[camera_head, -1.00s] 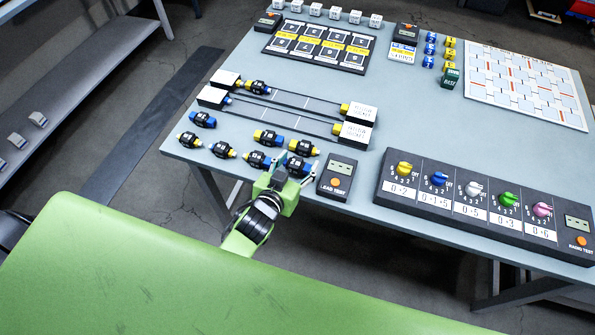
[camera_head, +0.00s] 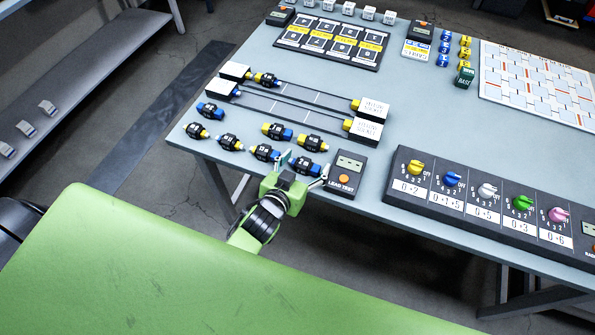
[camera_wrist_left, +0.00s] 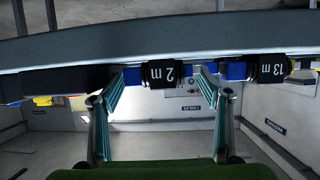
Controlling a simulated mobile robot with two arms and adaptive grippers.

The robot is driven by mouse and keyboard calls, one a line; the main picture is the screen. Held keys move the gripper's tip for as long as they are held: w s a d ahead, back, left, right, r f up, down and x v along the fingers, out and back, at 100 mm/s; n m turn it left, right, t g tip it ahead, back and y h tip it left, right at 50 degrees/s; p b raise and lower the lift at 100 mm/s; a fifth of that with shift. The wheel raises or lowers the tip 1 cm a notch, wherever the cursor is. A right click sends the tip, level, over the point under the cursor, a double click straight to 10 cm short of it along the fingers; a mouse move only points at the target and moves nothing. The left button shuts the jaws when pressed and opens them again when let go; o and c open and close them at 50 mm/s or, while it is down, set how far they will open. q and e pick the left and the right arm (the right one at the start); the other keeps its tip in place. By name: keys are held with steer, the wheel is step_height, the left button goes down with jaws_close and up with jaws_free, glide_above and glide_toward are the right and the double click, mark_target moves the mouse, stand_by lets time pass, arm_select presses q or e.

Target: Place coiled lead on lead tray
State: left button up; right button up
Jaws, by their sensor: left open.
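Several coiled leads, black coils with blue or yellow ends, lie on the near left of the table. One blue-ended lead (camera_head: 306,168) lies near the front edge, left of the lead test box. Contact cannot be told. My right gripper is not seen.
The lead test box (camera_head: 347,174) stands close right of my gripper. A long dial box (camera_head: 490,200) fills the front right. Two socket rails (camera_head: 305,105) lie behind the leads. A white grid board (camera_head: 540,85) is at the far right. The table middle is clear.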

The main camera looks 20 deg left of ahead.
arm_select(q)
steer(key=shift+s+f, duration=0.1)
steer(key=shift+s, duration=0.1)
steer(key=b+v, duration=0.2)
steer(key=v, duration=1.1)
steer(key=shift+s, duration=0.2)
